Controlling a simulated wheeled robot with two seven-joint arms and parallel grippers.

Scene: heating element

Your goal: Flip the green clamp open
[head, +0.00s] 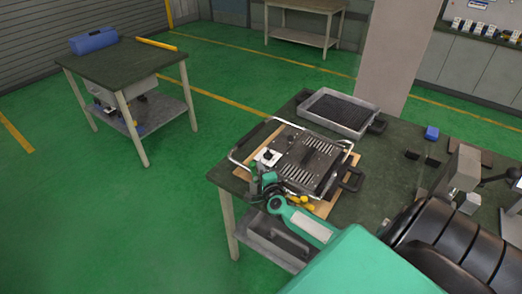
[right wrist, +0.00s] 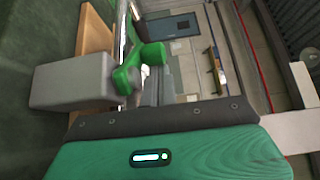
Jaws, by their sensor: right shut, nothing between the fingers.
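The heating element (head: 312,158) is a flat dark unit with metal vents and a bent silver frame, on a wooden board on the dark green table. In the right wrist view, the green clamp (right wrist: 150,54) shows close up beside a silver bar. In the head view my right gripper (head: 262,186) is at the unit's front left corner and hides much of that spot. My left gripper is out of view.
A grey tray of dark pieces (head: 343,111) stands behind the unit. Yellow knobs (head: 306,201) are at its front edge. A blue block (head: 431,132) and a grey vise-like tool (head: 460,172) are to the right. Bare table (head: 385,182) lies between.

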